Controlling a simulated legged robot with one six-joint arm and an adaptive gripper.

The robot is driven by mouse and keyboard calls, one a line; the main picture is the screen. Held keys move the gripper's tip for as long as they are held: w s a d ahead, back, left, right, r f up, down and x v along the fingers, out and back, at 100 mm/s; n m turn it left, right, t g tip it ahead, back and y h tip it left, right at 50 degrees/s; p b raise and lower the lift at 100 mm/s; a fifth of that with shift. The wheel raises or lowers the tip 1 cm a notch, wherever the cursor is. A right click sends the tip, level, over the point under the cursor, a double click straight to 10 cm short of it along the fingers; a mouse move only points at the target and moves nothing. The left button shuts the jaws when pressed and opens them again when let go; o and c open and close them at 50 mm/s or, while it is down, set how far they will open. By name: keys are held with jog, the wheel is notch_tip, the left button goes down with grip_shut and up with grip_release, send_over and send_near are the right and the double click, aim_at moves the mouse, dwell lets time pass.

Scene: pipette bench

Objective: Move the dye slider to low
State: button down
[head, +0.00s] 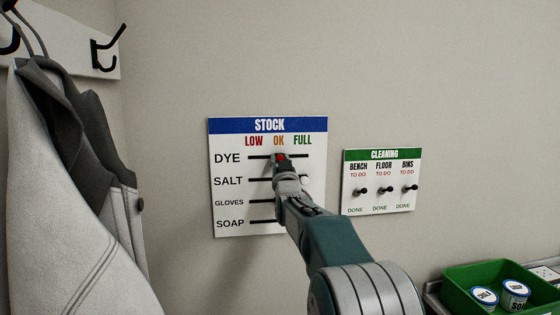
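The STOCK board (230,200) hangs on the wall, with LOW, OK and FULL headings from left to right. Its DYE row is the top one, a dark horizontal slot. The red dye slider knob (281,157) stands in that slot under OK. My gripper (281,162) is right at the red knob, reaching up from below in the picture. The fingertips are small and dark, so I cannot tell whether they are closed on the knob or only beside it. My gripper and arm hide parts of the SALT, GLOVES and SOAP rows.
A pale knob (306,180) shows at the right of the SALT row. The CLEANING board (410,203) with dark knobs hangs to the right. A green crate (462,291) with labelled tins is at the lower right. Coats (75,200) hang at the left. Wall around the boards is bare.

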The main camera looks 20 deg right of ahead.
aim_at(252, 154)
jog(key=a, duration=0.2)
jog(key=w+a, duration=0.1)
jog(key=a, duration=0.1)
jog(key=w+a, duration=0.1)
jog(key=a, duration=0.2)
jog(key=shift+a, duration=0.1)
jog(key=c, duration=0.7)
grip_release()
jog(key=shift+c, duration=0.2)
jog(key=o, duration=0.3)
jog(key=shift+w+a, duration=0.1)
